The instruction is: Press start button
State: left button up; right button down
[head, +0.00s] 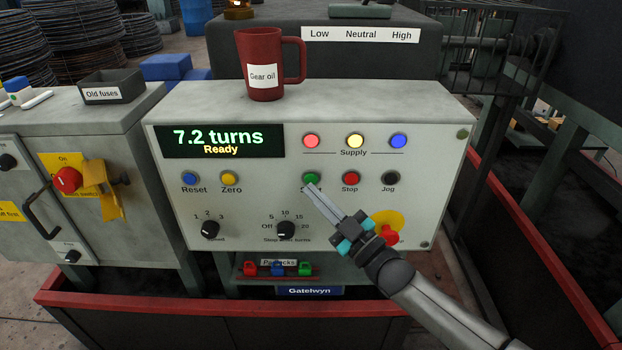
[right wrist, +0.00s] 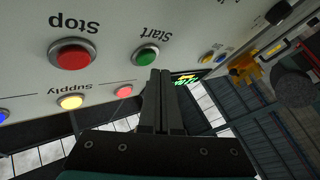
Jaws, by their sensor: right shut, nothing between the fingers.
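The green Start button (head: 311,179) is on the front of the pale control panel (head: 300,215), left of the red Stop button (head: 351,179). My right gripper (head: 308,187) is shut and empty, its fingertips in front of the Start button's lower edge in the head view. In the right wrist view the Start button (right wrist: 146,55) shows just beyond the shut fingertips (right wrist: 160,72), with the Stop button (right wrist: 72,56) beside it. I cannot tell whether the tips touch the button. The display (head: 220,140) reads 7.2 turns, Ready. My left gripper is not in view.
A red Gear oil mug (head: 263,75) stands on top of the panel. The black Jog button (head: 390,179), a red mushroom knob (head: 390,235) on yellow, and two dials (head: 286,229) are close by. A red-edged barrier (head: 240,308) runs below.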

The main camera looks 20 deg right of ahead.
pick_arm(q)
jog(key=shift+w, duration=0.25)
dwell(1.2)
pick_arm(e)
jog(key=shift+w, duration=0.1)
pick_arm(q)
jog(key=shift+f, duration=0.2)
pick_arm(e)
jog(key=shift+w+d, duration=0.15)
jog(key=shift+w, duration=0.2)
